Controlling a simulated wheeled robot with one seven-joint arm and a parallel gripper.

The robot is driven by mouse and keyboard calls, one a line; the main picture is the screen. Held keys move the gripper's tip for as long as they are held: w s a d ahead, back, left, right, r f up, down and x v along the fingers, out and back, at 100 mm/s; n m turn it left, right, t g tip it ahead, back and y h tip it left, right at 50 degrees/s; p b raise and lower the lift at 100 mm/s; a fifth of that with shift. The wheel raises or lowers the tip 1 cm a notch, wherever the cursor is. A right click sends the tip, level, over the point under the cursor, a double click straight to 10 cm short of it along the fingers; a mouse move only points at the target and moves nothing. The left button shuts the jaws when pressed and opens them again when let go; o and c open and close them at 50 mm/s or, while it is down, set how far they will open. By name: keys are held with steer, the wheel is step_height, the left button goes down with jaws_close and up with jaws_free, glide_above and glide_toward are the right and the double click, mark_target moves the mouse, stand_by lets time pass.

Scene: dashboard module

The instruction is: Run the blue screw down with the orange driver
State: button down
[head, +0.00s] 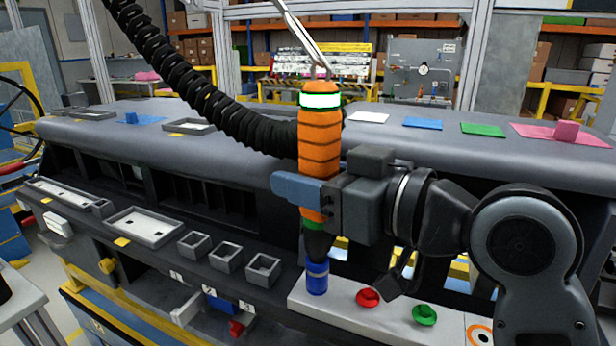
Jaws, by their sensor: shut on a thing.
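The orange driver (320,150) stands upright, with a white band near its top and a green ring and black nose at its lower end. It hangs from a cable at its top. My gripper (309,190) is shut on the lower part of its orange body. The blue screw (317,278) is directly under the driver's nose, at the left end of a white panel (440,333). The nose appears to meet the blue piece; the exact contact is too small to tell.
A red screw (368,298) and a green screw (424,314) sit to the right on the panel. Three small square bins (228,257) lie to the left. A black corrugated hose (200,85) passes behind the driver. The grey dashboard top (440,165) carries coloured pads.

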mark_target(308, 129)
steer(key=shift+f, duration=0.1)
steer(key=shift+r+p, duration=2.35)
steer(key=shift+r, duration=0.75)
